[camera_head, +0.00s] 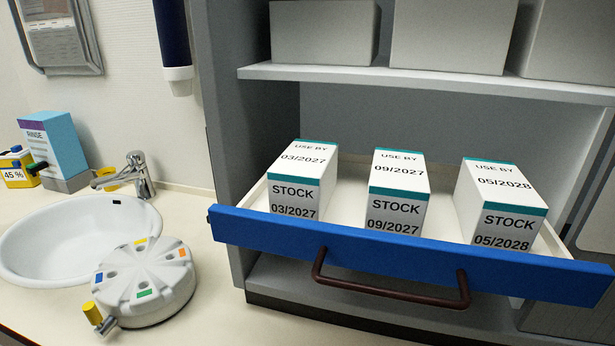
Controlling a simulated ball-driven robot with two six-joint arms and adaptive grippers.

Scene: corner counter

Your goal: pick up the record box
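No box in view carries a readable "record" label, so I cannot tell which one is the record box. Three white boxes with teal bands stand in the open drawer: a 03/2027 stock box (296,198) at left, a 09/2027 stock box (396,209) in the middle and a 05/2028 stock box (508,227) at right. The drawer's blue front (400,257) hides their lower parts. A blue and white box marked RINSE (50,143) stands at the far left on the counter. Neither of my grippers is in view.
The drawer's dark handle (390,289) sticks out in front. A white round device (145,281) with coloured marks stands beside the sink (75,238) and tap (138,174). A small 45 % box (15,176) is at the left edge. Plain grey boxes (324,33) fill the upper shelf.

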